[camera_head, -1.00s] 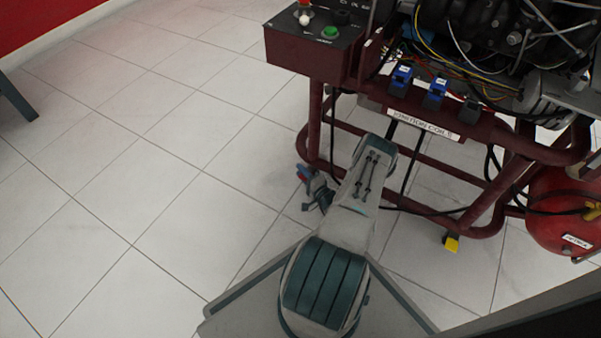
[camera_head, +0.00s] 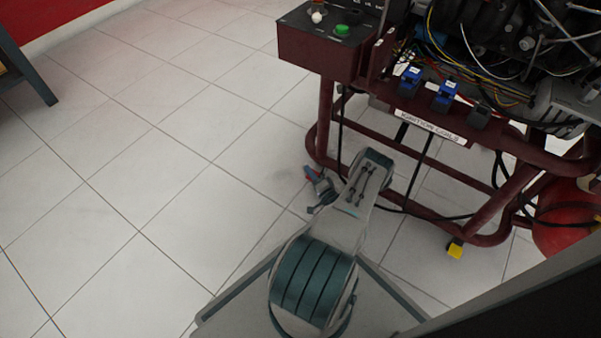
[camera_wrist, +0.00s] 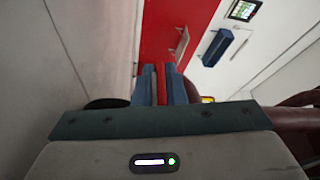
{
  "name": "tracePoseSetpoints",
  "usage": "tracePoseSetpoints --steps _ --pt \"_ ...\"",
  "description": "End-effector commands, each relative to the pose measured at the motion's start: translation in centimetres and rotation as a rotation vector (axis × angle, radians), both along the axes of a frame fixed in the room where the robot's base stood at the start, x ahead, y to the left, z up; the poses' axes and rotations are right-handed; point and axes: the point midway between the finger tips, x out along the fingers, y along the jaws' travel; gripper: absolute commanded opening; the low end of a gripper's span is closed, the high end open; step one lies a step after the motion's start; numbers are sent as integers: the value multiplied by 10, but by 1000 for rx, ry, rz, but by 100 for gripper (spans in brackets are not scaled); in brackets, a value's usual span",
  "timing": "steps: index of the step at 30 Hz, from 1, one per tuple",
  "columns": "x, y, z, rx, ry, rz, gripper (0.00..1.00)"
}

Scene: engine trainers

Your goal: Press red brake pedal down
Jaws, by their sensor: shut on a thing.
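In the head view my gripper (camera_head: 314,182) is low over the tiled floor, just left of the engine stand's lower frame. In the wrist view its two blue fingers (camera_wrist: 161,84) are closed on a narrow red piece (camera_wrist: 162,82), which looks like the red brake pedal. A small red patch also shows at the fingertips in the head view (camera_head: 310,173). Most of the pedal is hidden by the fingers, so I cannot tell how far down it is.
The dark red engine stand (camera_head: 316,150) is close on the right of the gripper. It carries a control box (camera_head: 315,50) with a green button. A yellow-ended part (camera_head: 455,251) and a red tank (camera_head: 563,222) are farther right. The floor at left (camera_head: 140,190) is clear.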

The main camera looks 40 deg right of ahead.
Motion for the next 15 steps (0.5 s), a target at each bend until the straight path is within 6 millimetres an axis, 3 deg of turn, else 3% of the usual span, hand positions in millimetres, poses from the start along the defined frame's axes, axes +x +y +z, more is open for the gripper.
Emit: tracePoseSetpoints --steps 8,9,11,15 --pt "1 2 -1 0 0 4 0" --pt "1 2 -1 1 0 5 16" --pt "1 2 -1 1 0 5 33" --pt "0 1 0 0 0 1 33"
